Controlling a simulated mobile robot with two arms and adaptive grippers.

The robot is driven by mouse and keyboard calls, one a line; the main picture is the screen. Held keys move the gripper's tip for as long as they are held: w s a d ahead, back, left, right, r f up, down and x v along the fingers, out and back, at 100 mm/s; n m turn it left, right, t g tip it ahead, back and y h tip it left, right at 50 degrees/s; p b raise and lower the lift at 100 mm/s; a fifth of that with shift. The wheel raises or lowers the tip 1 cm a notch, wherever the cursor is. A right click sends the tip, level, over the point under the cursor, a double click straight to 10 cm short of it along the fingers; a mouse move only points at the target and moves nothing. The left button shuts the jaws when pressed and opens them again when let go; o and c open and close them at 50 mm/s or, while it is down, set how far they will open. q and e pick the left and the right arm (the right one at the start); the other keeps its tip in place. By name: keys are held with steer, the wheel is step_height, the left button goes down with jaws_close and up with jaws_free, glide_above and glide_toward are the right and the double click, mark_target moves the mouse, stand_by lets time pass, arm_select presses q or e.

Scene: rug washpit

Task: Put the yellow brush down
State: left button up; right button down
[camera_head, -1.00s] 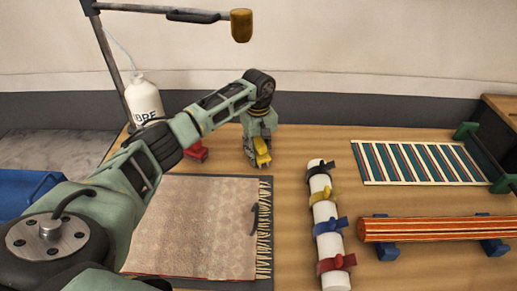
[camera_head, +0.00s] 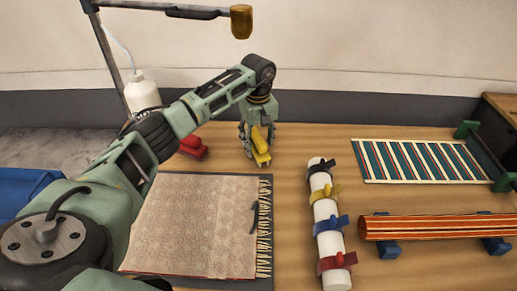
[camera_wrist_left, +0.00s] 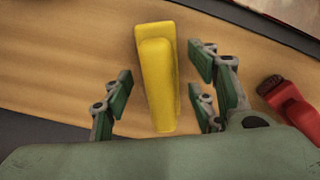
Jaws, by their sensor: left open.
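The yellow brush (camera_head: 260,146) rests on the wooden table, beyond the rug and to the right of the red brush. In the left wrist view the yellow brush (camera_wrist_left: 158,80) lies lengthwise between the finger pads, with a gap on both sides. My left gripper (camera_head: 252,143) is open just above and around the brush; its spread fingers (camera_wrist_left: 160,95) show in the left wrist view. My right gripper is in neither view.
The red brush (camera_head: 192,147) stands close by on the left, also at the right of the wrist view (camera_wrist_left: 292,110). A fringed rug (camera_head: 195,225), a white roll with coloured straps (camera_head: 326,215), a striped mat (camera_head: 420,161) and an orange striped roll (camera_head: 430,228) lie around.

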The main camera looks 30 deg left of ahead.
arm_select(q)
steer(key=shift+r+b, duration=0.3)
steer(key=shift+r, duration=1.8)
steer(key=shift+f, duration=0.1)
